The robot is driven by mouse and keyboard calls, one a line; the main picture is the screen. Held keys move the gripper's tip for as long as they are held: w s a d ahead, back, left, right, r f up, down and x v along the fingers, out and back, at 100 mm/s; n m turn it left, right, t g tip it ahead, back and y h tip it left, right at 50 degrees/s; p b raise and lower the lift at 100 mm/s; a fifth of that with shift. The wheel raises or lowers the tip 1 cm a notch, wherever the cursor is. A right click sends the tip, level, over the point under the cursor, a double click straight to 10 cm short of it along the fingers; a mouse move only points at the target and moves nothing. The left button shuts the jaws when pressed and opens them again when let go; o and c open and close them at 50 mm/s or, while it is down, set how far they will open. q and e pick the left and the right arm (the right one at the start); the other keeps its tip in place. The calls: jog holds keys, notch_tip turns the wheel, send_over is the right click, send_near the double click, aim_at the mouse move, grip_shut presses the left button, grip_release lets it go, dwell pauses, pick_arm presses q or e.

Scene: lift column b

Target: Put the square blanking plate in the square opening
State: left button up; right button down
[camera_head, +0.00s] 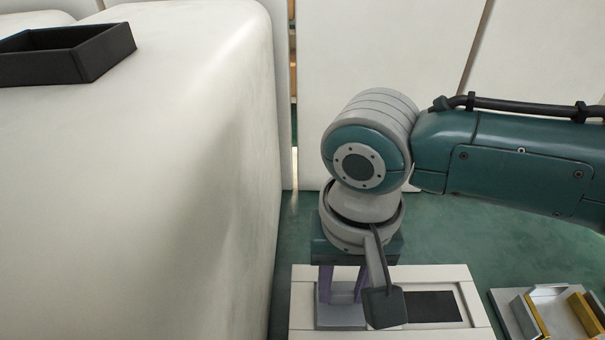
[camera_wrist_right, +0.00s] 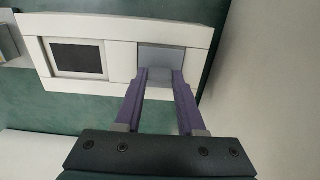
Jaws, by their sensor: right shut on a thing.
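A white panel (camera_head: 382,274) lies on the green floor at the bottom of the head view and also shows in the wrist view (camera_wrist_right: 120,33). A dark rectangular opening (camera_head: 435,307) is in its right part; the wrist view shows it framed at left (camera_wrist_right: 77,58). My right gripper (camera_head: 343,297) points down over the panel's left part. Its purple fingers (camera_wrist_right: 160,78) are shut on a small grip of the grey square plate (camera_head: 340,317), which also shows in the wrist view (camera_wrist_right: 162,58). I cannot tell whether the plate is seated or just above the panel. My left gripper is out of view.
A tray with grey and yellow walls (camera_head: 548,292) stands right of the panel. A large white rounded block (camera_head: 150,190) rises close at left, with an open black box (camera_head: 75,58) on top. Pale walls (camera_head: 380,50) stand behind.

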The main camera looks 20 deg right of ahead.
aim_at(342, 294)
jog(key=shift+f, duration=0.6)
jog(key=shift+c, duration=2.1)
grip_release()
jog(key=shift+r, duration=0.1)
jog(key=shift+r, duration=0.35)
notch_tip(342, 294, up, 8)
jog(key=shift+r+p, duration=0.25)
jog(key=shift+p, duration=0.95)
jog(key=shift+r, duration=0.35)
jog(key=shift+s, duration=0.1)
